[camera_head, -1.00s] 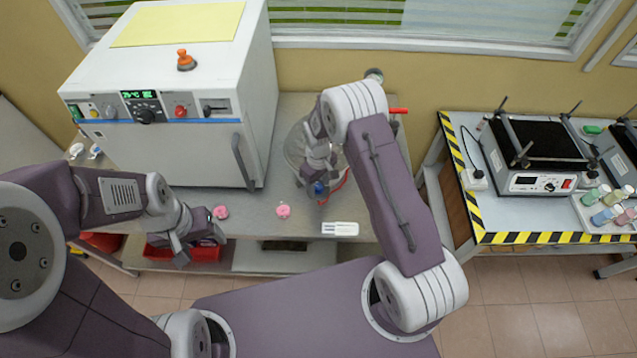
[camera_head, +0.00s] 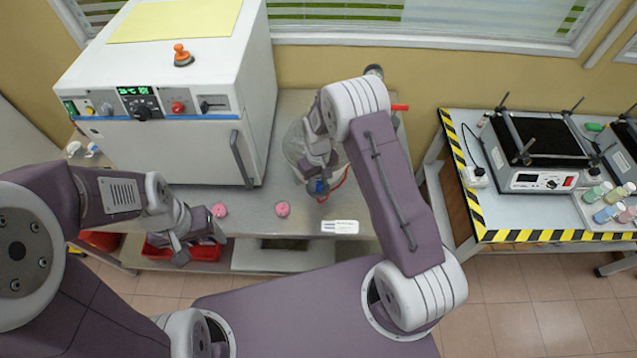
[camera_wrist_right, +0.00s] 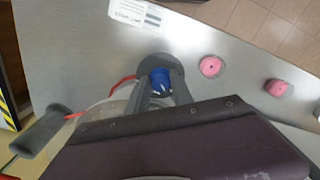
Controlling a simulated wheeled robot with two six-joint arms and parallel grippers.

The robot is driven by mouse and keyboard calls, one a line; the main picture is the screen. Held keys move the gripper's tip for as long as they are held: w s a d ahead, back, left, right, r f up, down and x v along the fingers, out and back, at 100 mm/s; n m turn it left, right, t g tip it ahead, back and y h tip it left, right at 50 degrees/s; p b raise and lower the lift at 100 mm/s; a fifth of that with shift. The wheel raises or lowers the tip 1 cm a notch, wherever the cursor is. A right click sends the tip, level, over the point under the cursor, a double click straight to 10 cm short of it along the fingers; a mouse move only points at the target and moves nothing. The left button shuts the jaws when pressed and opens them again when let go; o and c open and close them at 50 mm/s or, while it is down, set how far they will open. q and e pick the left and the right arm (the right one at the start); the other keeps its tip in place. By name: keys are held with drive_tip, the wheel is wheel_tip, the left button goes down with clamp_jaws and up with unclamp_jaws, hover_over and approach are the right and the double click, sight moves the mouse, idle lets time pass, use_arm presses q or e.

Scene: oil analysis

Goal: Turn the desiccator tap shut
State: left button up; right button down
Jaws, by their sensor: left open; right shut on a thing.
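The clear desiccator (camera_head: 295,150) stands on the metal bench right of the white oven, largely hidden by my right arm. Its blue tap (camera_head: 318,187) shows at its front, and in the right wrist view the blue tap (camera_wrist_right: 161,82) sits between the fingers. My right gripper (camera_head: 322,180) is shut on the tap, and it also shows in the right wrist view (camera_wrist_right: 163,78). A red tube (camera_wrist_right: 122,84) runs beside the tap. My left gripper (camera_head: 200,248) is open and empty at the bench's front edge, left of the desiccator.
Two pink objects (camera_head: 282,208) and a white label card (camera_head: 340,226) lie on the bench (camera_head: 255,220). The white oven (camera_head: 180,150) stands at the left. A red tray (camera_head: 190,253) is on the shelf below. A separate table with black-topped equipment (camera_head: 540,140) stands at the right.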

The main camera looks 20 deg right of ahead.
drive_tip(key=m+b, duration=0.1)
drive_tip(key=m, duration=0.3)
drive_tip(key=shift+w+m, duration=0.15)
drive_tip(key=shift+m, duration=0.15)
drive_tip(key=shift+m+b, duration=0.75)
drive_tip(key=shift+m, duration=1.45)
drive_tip(key=shift+r, duration=0.1)
drive_tip(key=c, duration=1.1)
unclamp_jaws()
drive_tip(key=shift+w, duration=0.1)
